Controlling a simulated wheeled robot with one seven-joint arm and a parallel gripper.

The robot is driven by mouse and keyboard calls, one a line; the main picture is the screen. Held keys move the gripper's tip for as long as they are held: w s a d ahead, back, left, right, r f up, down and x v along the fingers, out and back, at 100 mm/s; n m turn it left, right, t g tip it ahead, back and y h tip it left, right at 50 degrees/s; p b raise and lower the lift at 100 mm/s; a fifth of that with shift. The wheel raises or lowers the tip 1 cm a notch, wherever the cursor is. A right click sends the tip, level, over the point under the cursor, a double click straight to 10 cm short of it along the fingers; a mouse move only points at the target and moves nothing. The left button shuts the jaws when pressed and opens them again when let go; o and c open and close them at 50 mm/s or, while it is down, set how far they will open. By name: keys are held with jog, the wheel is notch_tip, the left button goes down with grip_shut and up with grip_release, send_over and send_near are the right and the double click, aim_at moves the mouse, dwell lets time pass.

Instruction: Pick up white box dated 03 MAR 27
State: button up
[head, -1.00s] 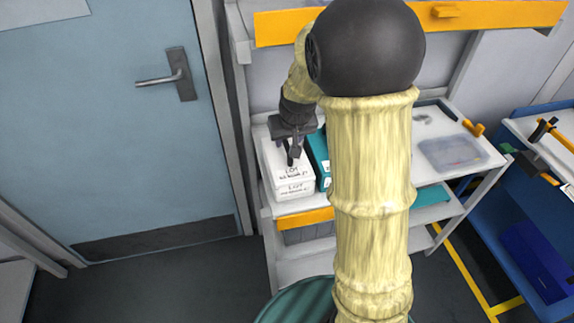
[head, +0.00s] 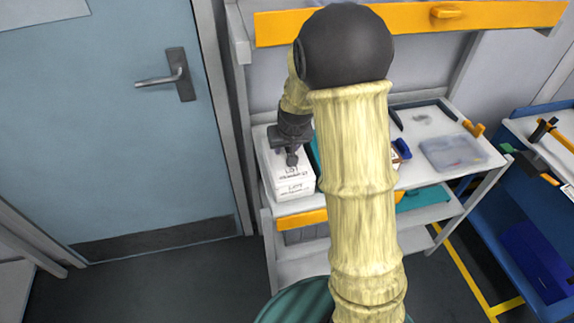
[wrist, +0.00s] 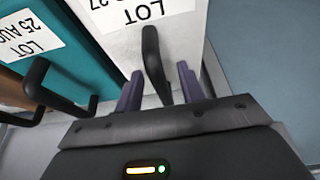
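The white box (head: 295,188) stands at the left end of the workbench shelf in the head view. In the wrist view, its white top (wrist: 187,42) carries a label (wrist: 135,12) reading "LOT" and ending in "27"; the rest of the date is cut off. A black handle (wrist: 152,55) rises from the box. My gripper (wrist: 158,88) is open, with one finger on each side of the handle in the picture. I cannot tell whether either finger touches it. In the head view, my gripper (head: 290,158) is over the box top.
A teal box (wrist: 75,45) with its own black handle and a "25 AUG" label stands beside the white box. A brown box (wrist: 12,88) is beyond it. A clear tray (head: 452,153) lies to the right on the shelf. An orange rail (head: 415,20) crosses above.

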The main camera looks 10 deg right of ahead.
jog(key=shift+c, duration=0.5)
jog(key=shift+a, duration=0.1)
grip_shut()
jog(key=shift+w+r, duration=0.1)
dwell(0.6)
